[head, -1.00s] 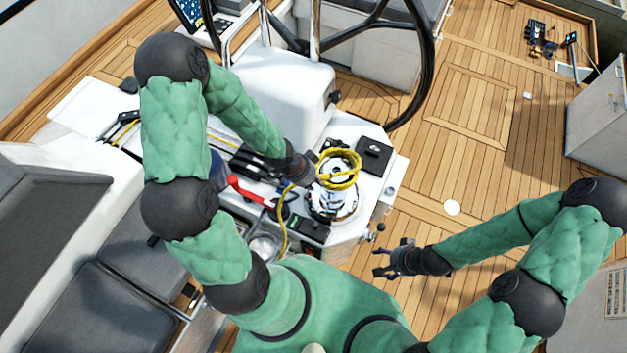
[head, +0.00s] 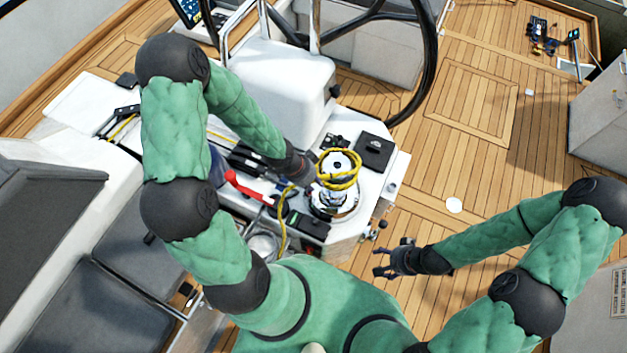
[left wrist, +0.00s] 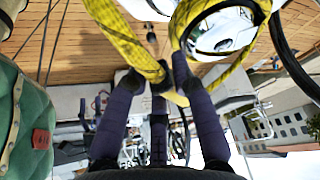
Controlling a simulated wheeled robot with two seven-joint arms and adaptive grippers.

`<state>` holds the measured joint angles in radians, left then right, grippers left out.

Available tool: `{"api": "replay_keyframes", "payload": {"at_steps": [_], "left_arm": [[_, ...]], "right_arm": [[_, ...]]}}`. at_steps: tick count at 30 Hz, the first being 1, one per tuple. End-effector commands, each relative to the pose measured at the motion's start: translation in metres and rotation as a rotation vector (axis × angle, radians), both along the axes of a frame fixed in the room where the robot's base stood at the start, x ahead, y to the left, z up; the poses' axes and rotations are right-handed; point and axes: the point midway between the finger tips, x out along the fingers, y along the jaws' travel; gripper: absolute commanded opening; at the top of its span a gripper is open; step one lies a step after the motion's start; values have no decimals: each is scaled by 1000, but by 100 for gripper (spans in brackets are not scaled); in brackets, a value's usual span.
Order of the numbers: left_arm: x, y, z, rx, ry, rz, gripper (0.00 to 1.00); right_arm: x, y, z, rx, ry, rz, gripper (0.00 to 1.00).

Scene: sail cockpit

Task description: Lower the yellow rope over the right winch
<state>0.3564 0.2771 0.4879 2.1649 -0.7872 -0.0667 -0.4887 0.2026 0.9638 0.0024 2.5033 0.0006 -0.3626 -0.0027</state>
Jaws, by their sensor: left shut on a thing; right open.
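The yellow rope (head: 350,183) forms a loop around the upper part of the silver right winch (head: 336,204) in the head view. The winch's top shows inside the loop. My left gripper (head: 317,183) is at the left side of the loop, shut on the rope. In the left wrist view, the rope (left wrist: 122,38) runs into the fingertips (left wrist: 165,82), with the round winch top (left wrist: 220,30) beyond. The rope's tail hangs down left of the winch. How low the loop sits on the drum is hard to tell. My right gripper (head: 388,262) is open and empty, away from the winch.
A red lever (head: 245,187) and a black control (head: 308,226) sit close to the winch on the white console. A black square box (head: 374,150) is behind it at the right. The steering wheel (head: 432,60) rises behind.

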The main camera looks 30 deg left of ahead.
Motion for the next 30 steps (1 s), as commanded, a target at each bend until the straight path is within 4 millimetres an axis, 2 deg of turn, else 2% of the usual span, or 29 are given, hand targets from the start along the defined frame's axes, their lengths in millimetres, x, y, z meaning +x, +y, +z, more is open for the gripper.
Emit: {"api": "replay_keyframes", "payload": {"at_steps": [13,25,30], "left_arm": [[1,0,-32,0,-1,0,0],[0,0,-33,0,-1,0,0],[0,0,-41,0,-1,0,0]], "right_arm": [[0,0,-30,0,0,0,72],[0,0,-31,0,0,0,72],[0,0,-38,0,0,0,72]]}}
